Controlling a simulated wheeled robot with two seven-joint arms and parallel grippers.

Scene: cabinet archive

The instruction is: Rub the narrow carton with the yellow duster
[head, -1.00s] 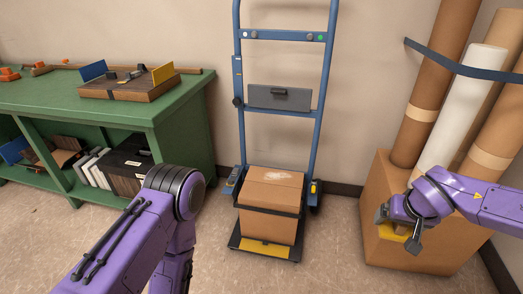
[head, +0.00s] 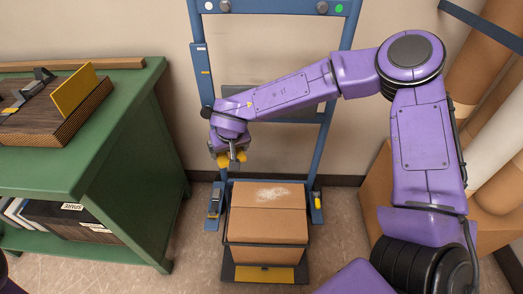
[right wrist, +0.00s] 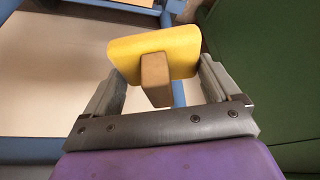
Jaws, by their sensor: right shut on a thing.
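A brown carton (head: 266,225) stands on the foot of the blue hand truck, with a whitish dusty patch on its top. I take it for the narrow carton. My right gripper (head: 233,163) is above and left of the carton's back edge, apart from it in the head view. It is shut on the yellow duster (head: 222,160), partly hidden by the fingers there. In the right wrist view, the duster's yellow pad (right wrist: 125,48) and its wooden handle (right wrist: 155,80) show between the fingers. My left gripper is out of view.
The hand truck's blue frame (head: 199,85) rises behind the carton. A green bench (head: 150,110) with a wooden tray (head: 62,125) stands at left. A larger box (head: 375,190) with tall rolls is at right, partly behind my right arm.

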